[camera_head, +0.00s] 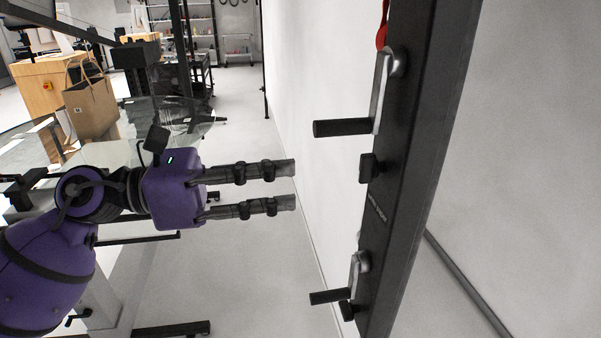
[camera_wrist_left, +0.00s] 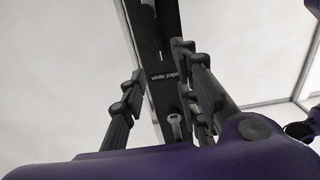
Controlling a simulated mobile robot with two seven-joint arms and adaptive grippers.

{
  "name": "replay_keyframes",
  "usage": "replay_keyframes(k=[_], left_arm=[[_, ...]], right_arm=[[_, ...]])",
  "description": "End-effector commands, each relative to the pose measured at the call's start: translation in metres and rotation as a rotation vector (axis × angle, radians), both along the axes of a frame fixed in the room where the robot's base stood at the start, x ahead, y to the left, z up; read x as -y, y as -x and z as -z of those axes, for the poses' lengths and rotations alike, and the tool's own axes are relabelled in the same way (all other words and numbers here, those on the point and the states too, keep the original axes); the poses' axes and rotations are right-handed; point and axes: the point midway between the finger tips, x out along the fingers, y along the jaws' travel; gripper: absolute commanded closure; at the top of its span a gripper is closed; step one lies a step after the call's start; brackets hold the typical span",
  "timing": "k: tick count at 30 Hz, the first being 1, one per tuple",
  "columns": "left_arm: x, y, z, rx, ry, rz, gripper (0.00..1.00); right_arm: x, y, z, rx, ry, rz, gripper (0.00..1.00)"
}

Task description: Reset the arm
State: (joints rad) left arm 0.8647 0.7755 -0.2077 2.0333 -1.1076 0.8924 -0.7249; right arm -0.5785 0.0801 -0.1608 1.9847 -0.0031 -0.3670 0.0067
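My left gripper (camera_head: 294,186) reaches in from the left in the head view. Its two fingers are parallel with a clear gap between them, and nothing is held. In the left wrist view the fingers (camera_wrist_left: 165,110) stand apart on either side of a dark beam labelled "white pape", the rest of the label being cut off. In the head view the fingertips are left of the dark post (camera_head: 407,170), apart from it. An upper crank handle (camera_head: 343,127) and a lower crank handle (camera_head: 331,296) stick out from the post. My right gripper is not in view.
A red item (camera_head: 382,28) hangs at the top of the post. A glass table (camera_head: 185,112), a paper bag (camera_head: 90,104) and a wooden cabinet (camera_head: 48,80) are behind at the left. Pale floor (camera_head: 235,270) lies open below the gripper.

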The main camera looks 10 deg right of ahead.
Motion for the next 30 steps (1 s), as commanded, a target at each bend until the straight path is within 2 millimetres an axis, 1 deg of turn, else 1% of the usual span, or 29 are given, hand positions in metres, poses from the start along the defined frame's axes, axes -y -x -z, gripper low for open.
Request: replay_keyframes(k=[3,13,14,17,20,21,23,25,26,27,29,30], left_arm=[[-0.005,0.000,0.000,0.001,0.000,-0.001,0.71],[-0.005,-0.001,-0.001,-0.017,0.005,-0.005,0.71],[-0.005,-0.003,-0.004,-0.032,0.018,-0.014,0.71],[-0.007,-0.012,-0.023,-0.120,0.105,-0.042,0.71],[-0.012,-0.024,-0.052,-0.261,0.251,-0.065,0.71],[-0.016,-0.031,-0.061,-0.338,0.321,-0.073,0.71],[-0.025,-0.043,-0.066,-0.477,0.434,-0.090,0.71],[-0.040,-0.060,-0.060,-0.658,0.571,-0.114,0.71],[-0.048,-0.068,-0.054,-0.740,0.630,-0.125,0.71],[-0.058,-0.078,-0.043,-0.849,0.709,-0.145,0.71],[-0.075,-0.092,-0.022,-1.002,0.817,-0.174,0.71],[-0.086,-0.100,-0.005,-1.100,0.887,-0.196,0.71]], right_arm=[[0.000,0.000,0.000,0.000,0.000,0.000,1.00],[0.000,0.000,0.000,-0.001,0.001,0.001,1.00],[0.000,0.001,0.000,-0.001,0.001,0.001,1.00],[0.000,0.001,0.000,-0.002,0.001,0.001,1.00],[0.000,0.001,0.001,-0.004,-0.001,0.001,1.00],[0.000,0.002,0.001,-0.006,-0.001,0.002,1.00],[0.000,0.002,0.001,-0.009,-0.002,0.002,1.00],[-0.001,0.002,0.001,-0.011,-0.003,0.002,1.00],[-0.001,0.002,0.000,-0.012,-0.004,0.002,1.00],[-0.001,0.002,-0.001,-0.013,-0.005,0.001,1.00],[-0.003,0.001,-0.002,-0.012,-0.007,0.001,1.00],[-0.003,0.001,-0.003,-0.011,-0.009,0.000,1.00]])
